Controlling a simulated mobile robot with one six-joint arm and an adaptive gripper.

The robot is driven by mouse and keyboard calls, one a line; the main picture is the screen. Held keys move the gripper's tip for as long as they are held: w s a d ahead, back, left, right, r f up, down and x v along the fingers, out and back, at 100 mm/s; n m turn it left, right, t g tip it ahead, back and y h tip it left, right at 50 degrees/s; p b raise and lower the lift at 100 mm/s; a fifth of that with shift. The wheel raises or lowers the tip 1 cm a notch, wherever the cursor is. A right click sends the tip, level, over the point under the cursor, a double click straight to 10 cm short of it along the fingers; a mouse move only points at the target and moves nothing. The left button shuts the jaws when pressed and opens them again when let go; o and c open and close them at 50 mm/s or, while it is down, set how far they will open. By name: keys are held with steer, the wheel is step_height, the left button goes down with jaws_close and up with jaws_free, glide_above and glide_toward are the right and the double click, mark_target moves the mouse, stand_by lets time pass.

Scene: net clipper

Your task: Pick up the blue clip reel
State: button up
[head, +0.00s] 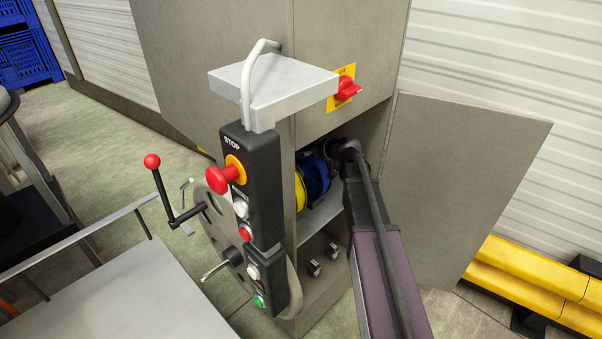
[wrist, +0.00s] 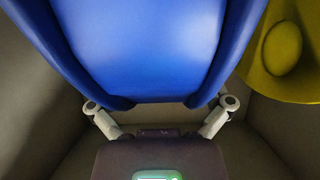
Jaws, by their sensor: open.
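The blue clip reel (head: 313,177) sits inside the open cabinet, partly hidden by the cabinet's edge and my arm in the head view. In the wrist view the blue reel (wrist: 150,45) fills the upper middle, very close. My gripper (wrist: 160,104) is open, with one finger at each lower side of the reel. The fingertips are hidden behind or against the reel's edges, so I cannot tell whether they touch it.
A yellow reel (head: 299,190) is beside the blue one, and close on the right in the wrist view (wrist: 285,50). The cabinet door (head: 468,185) stands open at right. A control box (head: 250,190) with buttons hangs left of the opening. Cabinet walls are close around my gripper.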

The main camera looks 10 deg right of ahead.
steer(key=shift+w+a+f, duration=0.2)
steer(key=shift+w, duration=0.05)
stand_by(0.4)
steer(key=shift+s+r, duration=0.1)
steer(key=c, duration=1.3)
